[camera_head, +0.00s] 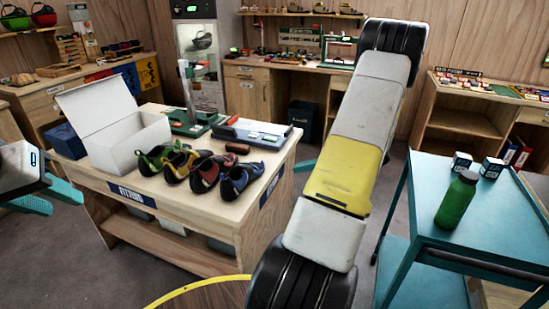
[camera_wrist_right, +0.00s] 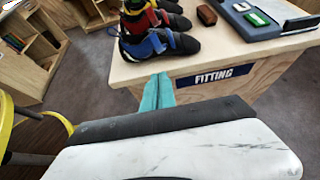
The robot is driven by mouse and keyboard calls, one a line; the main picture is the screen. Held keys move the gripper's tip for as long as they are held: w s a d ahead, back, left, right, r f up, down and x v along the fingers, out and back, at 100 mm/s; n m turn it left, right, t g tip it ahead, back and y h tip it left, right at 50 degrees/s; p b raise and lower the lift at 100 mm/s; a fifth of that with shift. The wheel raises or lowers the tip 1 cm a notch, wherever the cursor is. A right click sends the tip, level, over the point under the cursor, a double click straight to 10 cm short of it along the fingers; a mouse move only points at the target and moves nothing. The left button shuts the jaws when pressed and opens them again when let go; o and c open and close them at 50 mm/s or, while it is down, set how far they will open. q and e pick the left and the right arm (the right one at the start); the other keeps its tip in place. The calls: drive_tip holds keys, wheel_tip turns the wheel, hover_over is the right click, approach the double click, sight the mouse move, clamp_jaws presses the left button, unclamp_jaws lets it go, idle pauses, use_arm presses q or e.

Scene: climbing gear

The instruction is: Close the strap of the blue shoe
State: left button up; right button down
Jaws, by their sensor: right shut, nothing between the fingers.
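The blue shoe (camera_head: 240,178) is the rightmost in a row of climbing shoes on the wooden fitting table (camera_head: 262,165). It is black and blue; in the right wrist view the blue shoe (camera_wrist_right: 146,47) is nearest the table edge. I cannot tell how its strap lies. My right gripper (camera_wrist_right: 158,92) is shut and empty, its teal fingers in front of the table edge by the shoe, apart from it. In the head view a teal part of my right gripper (camera_head: 305,165) shows beside my arm. My left gripper (camera_head: 48,198) is open and empty at the far left.
Red (camera_head: 206,171), yellow (camera_head: 180,165) and green (camera_head: 153,159) shoes stand left of the blue one. An open white box (camera_head: 125,143) and a grey-blue tray (camera_head: 250,133) share the table. A teal cart (camera_head: 490,225) with a green bottle (camera_head: 457,200) stands right.

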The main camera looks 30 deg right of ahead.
sight(264, 168)
drive_tip(key=shift+w+a+f, duration=0.35)
drive_tip(key=shift+w+a, duration=0.75)
drive_tip(key=shift+w, duration=0.2)
drive_tip(key=shift+w+a+f, duration=0.4)
drive_tip(key=shift+w+a, duration=0.7)
drive_tip(key=shift+w, duration=0.15)
drive_tip(key=shift+w+a+f, duration=0.35)
drive_tip(key=shift+w+a, duration=0.75)
drive_tip(key=shift+w, duration=0.2)
drive_tip(key=shift+w+a+r+g, duration=0.1)
drive_tip(key=shift+r+g, duration=0.15)
drive_tip(key=shift+g, duration=0.05)
drive_tip(key=shift+w+a+r+g+h, duration=0.25)
drive_tip(key=shift+r+g+h, duration=0.1)
drive_tip(key=shift+h, duration=0.15)
